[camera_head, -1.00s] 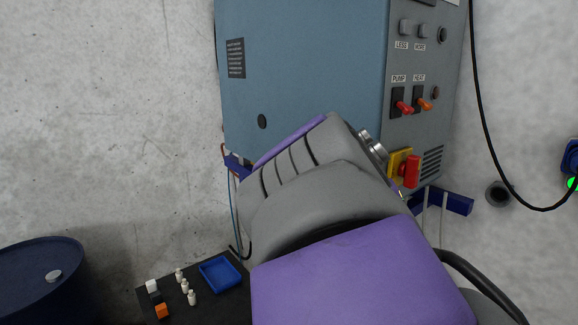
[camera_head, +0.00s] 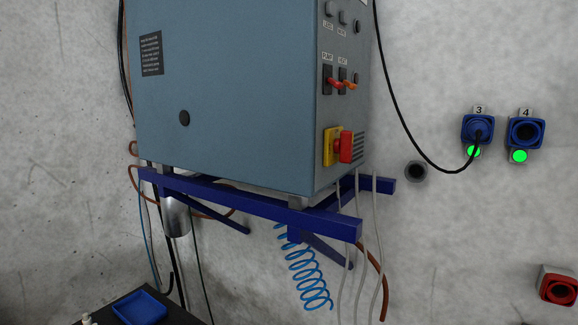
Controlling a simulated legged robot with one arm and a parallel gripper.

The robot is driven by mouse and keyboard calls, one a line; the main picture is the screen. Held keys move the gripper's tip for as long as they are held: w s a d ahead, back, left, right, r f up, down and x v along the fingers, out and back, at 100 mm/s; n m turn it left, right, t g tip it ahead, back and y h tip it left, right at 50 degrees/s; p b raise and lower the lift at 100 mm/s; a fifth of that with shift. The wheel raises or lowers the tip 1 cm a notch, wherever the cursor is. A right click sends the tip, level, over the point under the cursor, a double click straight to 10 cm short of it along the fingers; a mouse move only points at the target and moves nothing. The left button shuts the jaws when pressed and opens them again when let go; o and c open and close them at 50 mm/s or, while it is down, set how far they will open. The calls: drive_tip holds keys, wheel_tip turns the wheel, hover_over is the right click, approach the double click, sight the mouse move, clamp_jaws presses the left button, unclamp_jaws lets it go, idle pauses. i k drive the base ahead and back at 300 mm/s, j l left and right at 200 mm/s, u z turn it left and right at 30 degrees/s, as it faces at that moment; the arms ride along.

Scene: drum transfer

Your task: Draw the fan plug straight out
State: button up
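A black cable (camera_head: 397,115) hangs down the wall at the right and curves up to a plug (camera_head: 478,130) seated in the blue socket marked 3 (camera_head: 465,130). A green light (camera_head: 474,152) glows under this socket. To its right, the blue socket marked 4 (camera_head: 512,135) has a dark round opening with no cable in it, and a green light (camera_head: 519,156) below. I cannot read any label naming the fan. My gripper and arm are not in view.
A blue-grey cabinet (camera_head: 230,90) with switches and a red-and-yellow knob (camera_head: 345,147) sits on a blue wall bracket (camera_head: 270,208). A coiled blue hose (camera_head: 309,280) and grey cables hang below. A red device (camera_head: 556,287) is at lower right.

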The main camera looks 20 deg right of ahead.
sight(474, 128)
drive_tip(key=z, duration=1.65)
